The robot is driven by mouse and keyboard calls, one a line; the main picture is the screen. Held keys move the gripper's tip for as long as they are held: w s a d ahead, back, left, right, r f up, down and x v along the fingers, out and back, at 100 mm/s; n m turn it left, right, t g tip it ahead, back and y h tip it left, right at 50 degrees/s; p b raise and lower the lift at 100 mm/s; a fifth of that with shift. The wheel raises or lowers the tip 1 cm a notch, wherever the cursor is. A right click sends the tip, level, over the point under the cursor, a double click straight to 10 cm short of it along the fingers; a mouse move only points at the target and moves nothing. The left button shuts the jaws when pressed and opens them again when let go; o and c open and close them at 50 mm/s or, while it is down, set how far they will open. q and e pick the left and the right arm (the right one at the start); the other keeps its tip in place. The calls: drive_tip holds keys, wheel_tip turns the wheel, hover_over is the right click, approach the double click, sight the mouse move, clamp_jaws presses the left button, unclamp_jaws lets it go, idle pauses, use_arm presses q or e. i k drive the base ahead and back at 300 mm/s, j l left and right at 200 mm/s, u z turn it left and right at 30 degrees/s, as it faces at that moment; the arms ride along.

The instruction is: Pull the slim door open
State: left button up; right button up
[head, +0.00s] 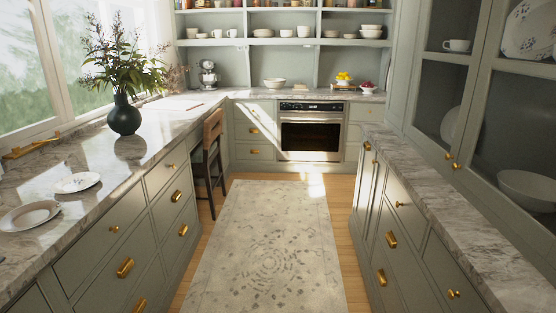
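A slim grey-green door (376,199) shows at steep angle in the right-hand base cabinets, in the head view. It looks shut, flush with the fronts beside it. A small brass knob (367,146) sits near the top of the narrow fronts at the far end of this run; I cannot tell exactly which front it belongs to. Neither of my grippers is in view, and nothing touches the cabinet fronts.
A patterned rug (265,250) covers the clear aisle between the counters. A wooden chair (210,150) stands by the left counter. The oven (310,135) is at the back. Plates (78,183) and a dark vase (124,117) stand on the left counter (60,235). Glass-fronted cabinets (470,75) rise at right.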

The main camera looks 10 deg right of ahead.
sight(381, 165)
drive_tip(key=i+z, duration=0.2)
drive_tip(key=i, duration=0.95)
drive_tip(key=i+j+z, duration=0.15)
drive_tip(key=i, duration=1)
